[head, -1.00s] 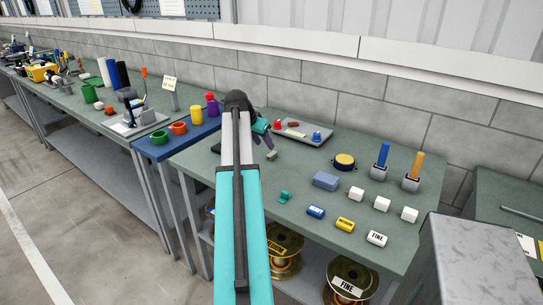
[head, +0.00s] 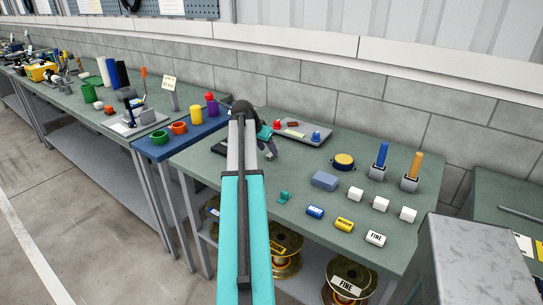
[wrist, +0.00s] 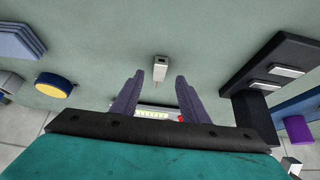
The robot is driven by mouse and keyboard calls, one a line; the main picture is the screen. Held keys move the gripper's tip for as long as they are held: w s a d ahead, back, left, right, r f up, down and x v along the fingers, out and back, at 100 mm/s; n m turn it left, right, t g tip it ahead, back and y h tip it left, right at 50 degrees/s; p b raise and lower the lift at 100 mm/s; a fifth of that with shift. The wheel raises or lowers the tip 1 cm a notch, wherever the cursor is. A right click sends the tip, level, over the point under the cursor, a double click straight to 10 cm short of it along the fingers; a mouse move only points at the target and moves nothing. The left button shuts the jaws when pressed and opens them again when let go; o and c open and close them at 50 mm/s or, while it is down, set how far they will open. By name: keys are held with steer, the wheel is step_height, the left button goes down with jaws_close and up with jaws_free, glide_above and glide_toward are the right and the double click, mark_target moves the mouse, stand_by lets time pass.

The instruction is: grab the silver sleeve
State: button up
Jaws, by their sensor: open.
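The silver sleeve (wrist: 160,68) is a small light-grey block with a dark opening in its top end. In the wrist view it lies on the green bench between and just past my fingertips, with bench showing on both sides of it. My gripper (wrist: 159,76) is open, its two purple-grey fingers spread wider than the sleeve and apart from it. In the head view my gripper (head: 267,149) hangs low over the bench, and the sleeve there is mostly hidden by the fingers.
A grey tray (head: 318,129) with red and blue knobs lies behind the gripper. A black holder (wrist: 265,70) with silver pieces stands at the wrist view's right. A blue-grey block (head: 325,181) and a yellow-topped round pot (head: 343,160) lie to the right. Bench around the sleeve is clear.

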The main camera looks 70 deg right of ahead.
mark_target(271, 154)
steer(key=shift+p+x, duration=0.45)
steer(key=shift+x, duration=1.45)
steer(key=shift+r, duration=0.1)
jaws_close()
